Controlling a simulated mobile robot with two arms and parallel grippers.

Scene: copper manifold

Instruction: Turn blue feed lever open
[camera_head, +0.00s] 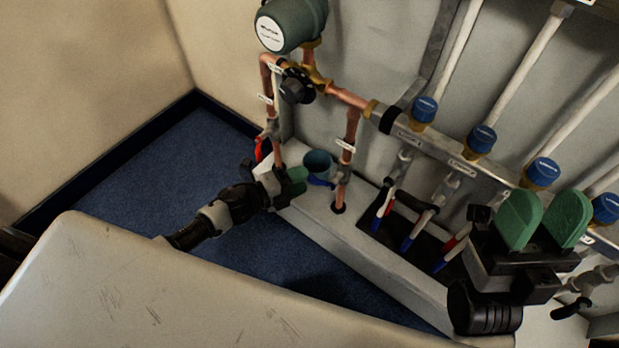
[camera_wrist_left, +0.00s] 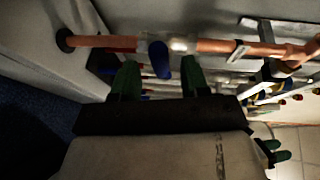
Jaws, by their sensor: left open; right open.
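The blue feed lever (camera_head: 321,182) sits low on the right copper riser of the manifold, partly hidden by my left gripper. In the left wrist view the blue lever (camera_wrist_left: 159,60) shows between the two green fingertips, near a silver valve body (camera_wrist_left: 183,44) on the copper pipe. My left gripper (camera_head: 308,172) is open around the lever; whether either finger touches it I cannot tell. It also shows in the left wrist view (camera_wrist_left: 158,78). My right gripper (camera_head: 543,222) is open and empty at the right, in front of the manifold's lower valves.
A red lever (camera_head: 262,150) is on the left copper riser. Several blue-capped valves (camera_head: 482,139) line the metal manifold bar, with red and blue pipe ends (camera_head: 409,243) below. A pale ledge (camera_head: 360,250) runs beneath. Blue floor (camera_head: 150,170) is clear at the left.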

